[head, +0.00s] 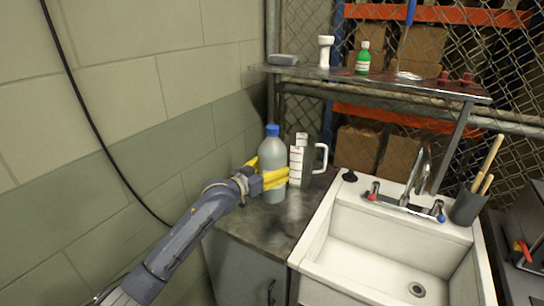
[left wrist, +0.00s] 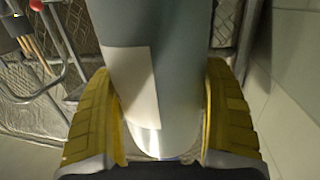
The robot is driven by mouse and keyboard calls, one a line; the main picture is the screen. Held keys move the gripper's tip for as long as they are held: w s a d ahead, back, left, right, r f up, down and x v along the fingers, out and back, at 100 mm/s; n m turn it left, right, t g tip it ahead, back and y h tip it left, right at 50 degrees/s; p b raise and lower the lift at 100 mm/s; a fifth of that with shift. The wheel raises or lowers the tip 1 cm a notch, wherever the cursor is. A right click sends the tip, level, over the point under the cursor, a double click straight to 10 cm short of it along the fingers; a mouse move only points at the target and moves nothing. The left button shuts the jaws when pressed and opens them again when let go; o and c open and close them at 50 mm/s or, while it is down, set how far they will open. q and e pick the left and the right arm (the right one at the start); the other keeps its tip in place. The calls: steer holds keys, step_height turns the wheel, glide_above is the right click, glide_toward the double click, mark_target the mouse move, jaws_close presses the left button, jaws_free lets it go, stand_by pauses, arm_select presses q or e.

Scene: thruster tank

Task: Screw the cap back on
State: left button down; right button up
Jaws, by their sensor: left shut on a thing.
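A tall translucent grey-blue bottle (head: 272,157) stands upright on the dark counter left of the sink. A blue cap (head: 272,130) sits on its top; I cannot tell how tightly. My left gripper (head: 265,176) is shut on the bottle's body, with yellow fingers on either side, below the cap. In the left wrist view the bottle (left wrist: 170,60) runs between the two yellow fingers (left wrist: 160,120) and bears a pale label. The cap is not visible there. My right gripper is not in view.
A white-and-grey handled jug (head: 309,163) stands close right of the bottle. The white sink (head: 370,245) with faucet (head: 416,185) and a grey tool cup (head: 467,207) lie further right. A shelf (head: 380,80) above holds a green bottle (head: 363,62). A block wall rises at left.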

arm_select(q)
steer(key=shift+f, duration=1.55)
steer(key=shift+f, duration=2.25)
jaws_free()
steer(key=shift+f, duration=0.25)
steer(key=shift+r, duration=0.1)
steer(key=v, duration=1.2)
